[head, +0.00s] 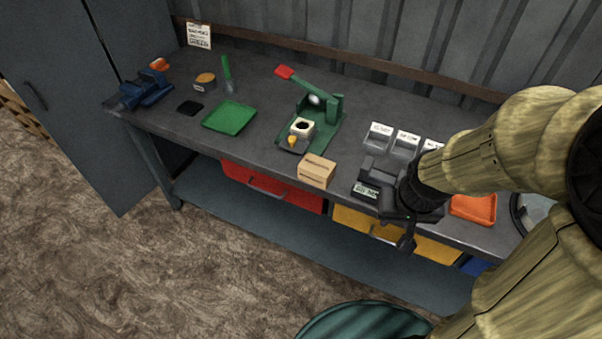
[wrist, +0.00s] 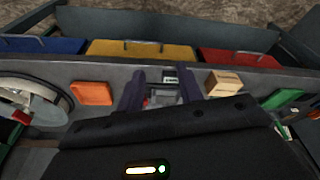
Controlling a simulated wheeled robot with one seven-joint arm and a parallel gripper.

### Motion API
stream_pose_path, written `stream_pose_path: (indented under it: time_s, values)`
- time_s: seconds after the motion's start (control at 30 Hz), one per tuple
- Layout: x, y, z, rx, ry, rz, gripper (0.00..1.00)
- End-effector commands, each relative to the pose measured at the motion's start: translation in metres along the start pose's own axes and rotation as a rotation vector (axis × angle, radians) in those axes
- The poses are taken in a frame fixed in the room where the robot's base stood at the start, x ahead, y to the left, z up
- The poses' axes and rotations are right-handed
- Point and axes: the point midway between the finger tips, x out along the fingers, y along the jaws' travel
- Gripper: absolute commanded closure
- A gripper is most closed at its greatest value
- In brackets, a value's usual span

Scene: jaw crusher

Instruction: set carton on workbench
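The carton (head: 316,171) is a small light-brown box. It sits at the front edge of the dark grey workbench (head: 255,158), in front of the green press. In the wrist view the carton (wrist: 223,83) stands just right of my fingers, apart from them. My gripper (head: 400,228) is over the front right part of the bench, to the right of the carton. In the wrist view the two dark fingers of my gripper (wrist: 165,88) are spread apart, with no object held between them. The fingertips are partly hidden in the head view.
A green lever press (head: 318,118) stands behind the carton. A green tray (head: 230,116) and blue vise (head: 145,90) are to the left. Small labelled bins (head: 404,146) and an orange tray (head: 474,208) are near my arm. Drawers (head: 270,187) hang below the bench.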

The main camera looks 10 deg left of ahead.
Motion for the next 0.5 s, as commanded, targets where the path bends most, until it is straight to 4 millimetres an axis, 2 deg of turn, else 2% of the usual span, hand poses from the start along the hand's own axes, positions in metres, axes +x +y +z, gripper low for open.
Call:
stream_pose_path:
  time_s: [0.3, 0.37, 0.5]
  values:
    - [0.0000, 0.0001, 0.0000, 0.000, 0.000, 0.000, 0.64]
    - [0.0002, -0.0001, -0.0002, 0.000, 0.001, 0.000, 0.54]
    - [0.0081, -0.0094, -0.0098, 0.004, 0.029, -0.016, 0.26]
